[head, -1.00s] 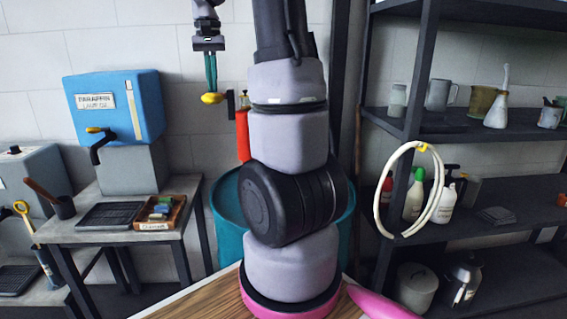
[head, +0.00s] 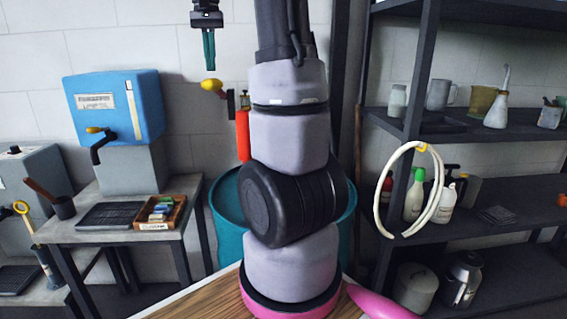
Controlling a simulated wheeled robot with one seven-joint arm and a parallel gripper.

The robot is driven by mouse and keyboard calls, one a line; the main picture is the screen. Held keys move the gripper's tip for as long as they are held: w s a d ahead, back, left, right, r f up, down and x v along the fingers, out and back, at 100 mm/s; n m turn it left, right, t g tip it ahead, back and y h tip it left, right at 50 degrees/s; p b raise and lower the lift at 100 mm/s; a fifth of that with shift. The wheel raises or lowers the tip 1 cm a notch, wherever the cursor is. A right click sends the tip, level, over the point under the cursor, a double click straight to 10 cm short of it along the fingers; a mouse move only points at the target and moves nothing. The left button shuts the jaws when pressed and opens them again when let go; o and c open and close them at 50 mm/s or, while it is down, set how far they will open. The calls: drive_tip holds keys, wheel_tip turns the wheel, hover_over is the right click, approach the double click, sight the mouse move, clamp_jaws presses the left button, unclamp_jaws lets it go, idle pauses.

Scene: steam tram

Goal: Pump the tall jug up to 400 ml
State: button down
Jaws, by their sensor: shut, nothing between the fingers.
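My gripper (head: 209,64) is shut and empty, with its teal fingers pointing down in front of the back wall. A lever with a yellow knob (head: 211,86) is just below the fingertips, with a small gap between them in the picture. The lever's dark bracket (head: 231,103) stands above a teal drum (head: 226,200), beside a red cylinder (head: 243,136). I cannot make out the tall jug, its level or any spout by this lever; my arm hides part of the drum and the area behind it.
A blue paraffin dispenser (head: 117,106) with a yellow-handled tap stands on a side table (head: 95,235) at left. A dark shelf (head: 470,225) at right holds a grey jug (head: 440,95), a yellow-green jug (head: 482,100), bottles and a hanging white hose (head: 386,187).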

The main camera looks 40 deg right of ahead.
drive_tip(key=shift+f, duration=0.15)
idle(0.4)
drive_tip(key=shift+f, duration=7.75)
drive_tip(key=shift+r, duration=7.9)
drive_tip(key=shift+f, duration=0.1)
